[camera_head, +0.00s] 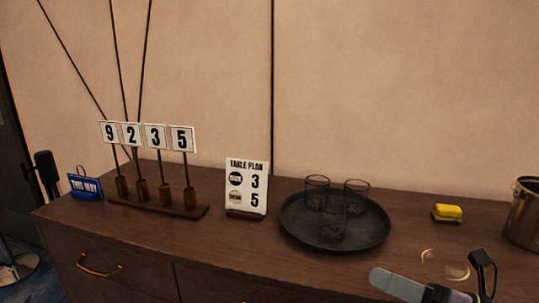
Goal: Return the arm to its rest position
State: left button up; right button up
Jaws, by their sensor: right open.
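My right gripper (430,268) is at the lower right, in front of and over the near part of the dark wooden sideboard (230,262). One finger is a grey pad and the other is black, with a wide gap between them. It is open and nothing shows in its grip. The rest of the right arm is cut off by the bottom edge. I do not see my left gripper.
A round black tray (290,236) with several clear glasses stands left of the gripper. A yellow sponge (447,212) and a metal bucket (523,215) are behind it. A table plan sign (246,188), number cards (155,136) and a blue sign (86,187) stand further left.

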jog(key=s+d+f+m+t+h+p, duration=0.25)
jog(key=f+m+h, duration=0.3)
jog(key=m, duration=0.75)
jog(key=s+d+f+m+t+h+p, duration=0.15)
jog(key=f+m+t+h, duration=0.35)
jog(key=m, duration=0.8)
jog(key=s+a+f+m+g+h+p, duration=0.2)
jog(key=s+a+f+m+g, duration=0.1)
jog(key=s+f+m+g, duration=0.4)
jog(key=s+f+m, duration=0.3)
jog(key=s+f, duration=0.1)
jog(key=f, duration=0.2)
jog(key=shift+s+f+g, duration=0.3)
jog(key=shift+g, duration=0.05)
